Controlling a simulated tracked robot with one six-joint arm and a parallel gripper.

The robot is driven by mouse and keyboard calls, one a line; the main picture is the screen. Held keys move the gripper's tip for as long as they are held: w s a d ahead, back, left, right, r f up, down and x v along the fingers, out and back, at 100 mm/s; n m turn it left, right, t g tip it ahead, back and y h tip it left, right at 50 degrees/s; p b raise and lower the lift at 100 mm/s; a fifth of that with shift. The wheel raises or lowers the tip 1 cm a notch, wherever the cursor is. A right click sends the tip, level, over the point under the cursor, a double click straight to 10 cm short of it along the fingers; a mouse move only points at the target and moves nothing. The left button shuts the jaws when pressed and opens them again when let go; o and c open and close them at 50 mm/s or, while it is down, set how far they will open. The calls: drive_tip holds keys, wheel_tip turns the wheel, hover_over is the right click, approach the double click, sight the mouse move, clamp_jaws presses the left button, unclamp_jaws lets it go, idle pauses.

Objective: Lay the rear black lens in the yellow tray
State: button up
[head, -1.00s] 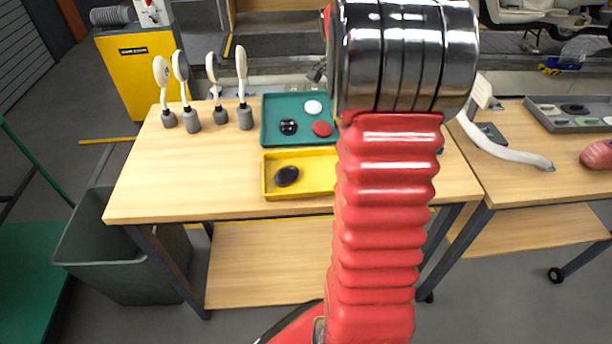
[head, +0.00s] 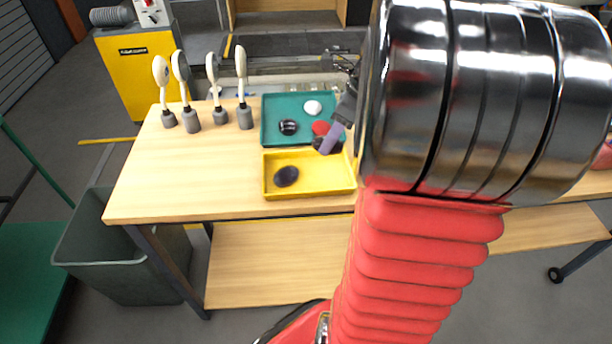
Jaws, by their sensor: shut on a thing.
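The yellow tray (head: 340,181) lies at the table's front edge, and a dark oval lens (head: 286,176) rests in its left part. My gripper (head: 326,143) points down and left over the border between the yellow tray and the green tray behind it. It is shut on a black lens (head: 318,144), which is partly hidden by the purple-grey fingers. The held lens appears above the trays, but its height is hard to tell.
The green tray (head: 270,112) holds another black lens (head: 288,127), a red lens (head: 320,127) and a white lens (head: 312,107). Several upright white-headed tools (head: 243,85) stand at the back left. The table's left part is clear. A grey bin (head: 110,260) stands below left.

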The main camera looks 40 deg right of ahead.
sight(342, 148)
idle(0.3)
drive_tip(key=shift+f, duration=3.15)
drive_tip(key=shift+f, duration=1.9)
drive_tip(key=o, duration=1)
drive_tip(key=shift+r, duration=0.1)
drive_tip(key=v, duration=1.2)
